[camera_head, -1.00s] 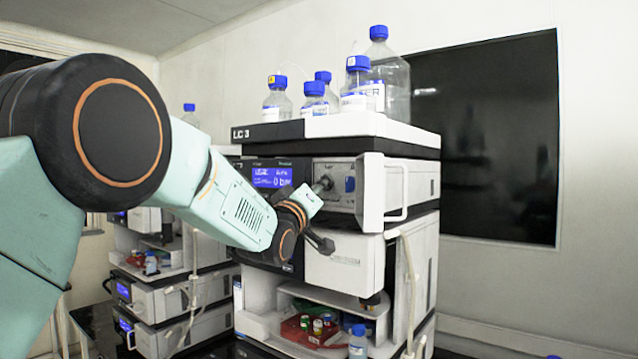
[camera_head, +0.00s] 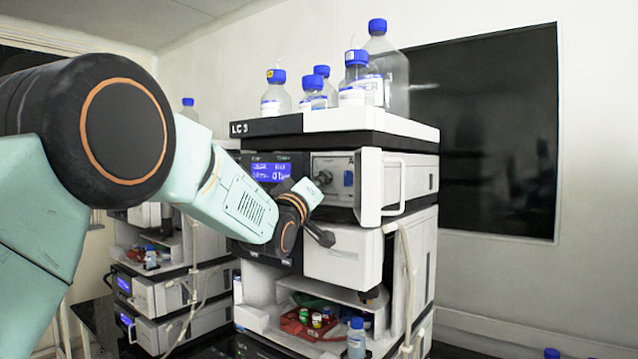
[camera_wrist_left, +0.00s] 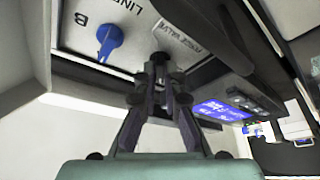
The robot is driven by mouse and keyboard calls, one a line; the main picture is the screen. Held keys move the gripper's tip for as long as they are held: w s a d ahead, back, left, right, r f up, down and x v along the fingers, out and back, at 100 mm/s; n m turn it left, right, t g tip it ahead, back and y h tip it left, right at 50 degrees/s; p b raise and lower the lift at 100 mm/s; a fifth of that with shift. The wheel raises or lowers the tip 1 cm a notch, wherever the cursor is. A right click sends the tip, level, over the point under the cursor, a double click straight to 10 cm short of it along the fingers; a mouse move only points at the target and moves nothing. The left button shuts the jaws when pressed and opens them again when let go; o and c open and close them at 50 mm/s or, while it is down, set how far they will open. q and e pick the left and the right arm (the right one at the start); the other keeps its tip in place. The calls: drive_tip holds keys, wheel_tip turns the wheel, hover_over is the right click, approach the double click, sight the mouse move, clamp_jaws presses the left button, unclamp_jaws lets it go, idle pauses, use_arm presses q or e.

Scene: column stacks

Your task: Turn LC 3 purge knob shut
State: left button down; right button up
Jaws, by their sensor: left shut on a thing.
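The LC 3 stack (camera_head: 265,127) stands in the middle of the head view. Its purge knob sits on the grey panel right of the lit blue display, largely hidden by the fingers. My left gripper (camera_head: 323,178) reaches this panel from the left. In the left wrist view my left gripper (camera_wrist_left: 160,62) is shut on the small dark purge knob, beside the purge valve label (camera_wrist_left: 177,37). The fingers cover most of the knob, so its angle cannot be told. My right gripper is not in view.
A blue knob (camera_head: 348,178) is right of the purge knob; it also shows in the left wrist view (camera_wrist_left: 110,38). An open white door (camera_head: 370,187) with a handle stands further right. Blue-capped bottles (camera_head: 353,75) stand on top. A white module (camera_head: 343,255) juts out below.

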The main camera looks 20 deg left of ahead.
use_arm(q)
drive_tip(key=m+b, duration=0.1)
drive_tip(key=m+h+b, duration=0.2)
drive_tip(key=m, duration=0.1)
drive_tip(key=shift+a+f, duration=0.15)
drive_tip(key=shift+f, duration=0.1)
drive_tip(key=m+h+b, duration=0.1)
drive_tip(key=m, duration=0.2)
drive_tip(key=shift+w+h, duration=0.1)
drive_tip(key=shift+h, duration=0.2)
drive_tip(key=shift+a+r+m+h, duration=0.1)
drive_tip(key=shift+m+h, duration=0.8)
drive_tip(key=shift+m, duration=1.2)
drive_tip(key=c, duration=1.5)
unclamp_jaws()
drive_tip(key=shift+w, duration=0.15)
drive_tip(key=shift+o, duration=0.2)
